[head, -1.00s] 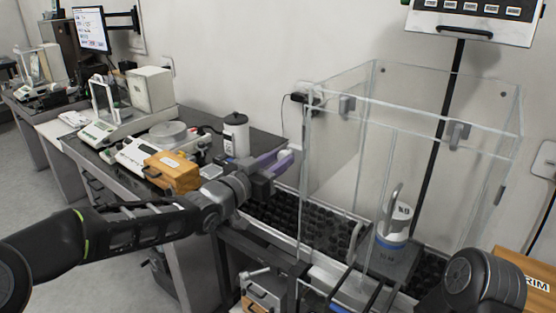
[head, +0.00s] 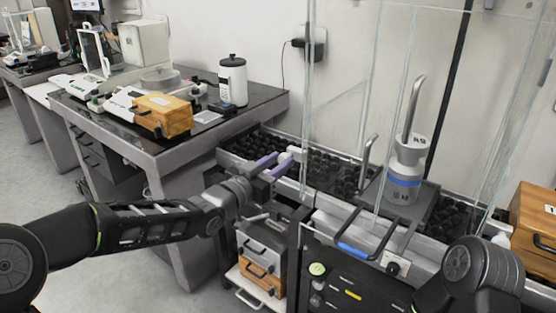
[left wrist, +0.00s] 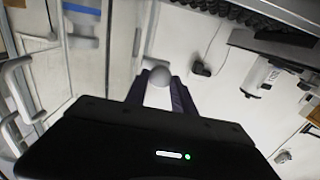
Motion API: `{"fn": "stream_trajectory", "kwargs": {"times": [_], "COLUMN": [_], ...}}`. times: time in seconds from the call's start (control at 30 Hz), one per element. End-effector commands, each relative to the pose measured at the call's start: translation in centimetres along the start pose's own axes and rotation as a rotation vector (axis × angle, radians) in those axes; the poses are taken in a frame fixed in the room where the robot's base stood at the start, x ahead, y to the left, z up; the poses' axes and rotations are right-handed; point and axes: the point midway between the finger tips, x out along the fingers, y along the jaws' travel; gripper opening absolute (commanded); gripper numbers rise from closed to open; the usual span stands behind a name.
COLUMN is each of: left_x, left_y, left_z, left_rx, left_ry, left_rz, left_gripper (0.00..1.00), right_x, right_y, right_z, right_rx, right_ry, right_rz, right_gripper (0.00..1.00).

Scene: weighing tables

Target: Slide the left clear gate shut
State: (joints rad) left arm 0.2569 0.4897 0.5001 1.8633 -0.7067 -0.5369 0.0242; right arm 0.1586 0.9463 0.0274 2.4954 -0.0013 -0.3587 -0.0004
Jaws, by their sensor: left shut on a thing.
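The clear enclosure, with its see-through panels (head: 340,70), stands over a tray of black lumps. The left clear gate is hard to tell apart from the other panels. My left gripper (head: 284,162) has purple fingers and is at the enclosure's left side, above the tray's front edge. It is shut on a pale round knob (left wrist: 161,77), seen between the fingers in the left wrist view. A clear panel edge (left wrist: 149,35) runs close by; how the knob joins it is unclear. My right arm shows at the lower right, its gripper out of view.
A white weight with a blue band (head: 405,170) stands on a grey plate inside the enclosure. An upright metal handle (head: 366,155) is left of it. A wooden box (head: 535,225) is at the right. A white bottle (head: 233,82) stands on the dark side table.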

Motion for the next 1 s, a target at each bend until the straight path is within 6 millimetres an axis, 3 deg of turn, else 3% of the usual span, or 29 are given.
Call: {"fn": "stream_trajectory", "kwargs": {"times": [0.4, 0.43, 0.67, 1.0], "left_x": [-0.05, -0.05, -0.02, -0.36], "left_y": [0.0, 0.0, 0.0, -0.03], "left_z": [0.9, 0.92, 0.66, 0.48], "left_rx": [-0.002, -0.002, -0.001, 0.001], "left_ry": [-0.01, -0.01, -0.005, -0.002], "left_rz": [0.0, 0.0, 0.0, 0.0], "left_gripper": [0.0, 0.33, 0.51, 0.51], "right_x": [0.31, 0.31, 0.31, 0.26], "right_y": [0.11, 0.11, 0.11, 0.09], "right_z": [-0.01, -0.01, -0.01, 0.0], "right_rx": [0.0, 0.0, 0.0, 0.0], "right_ry": [0.0, 0.0, 0.0, 0.0], "right_rz": [0.0, 0.0, 0.0, 0.0], "right_gripper": [1.0, 1.0, 1.0, 1.0]}}
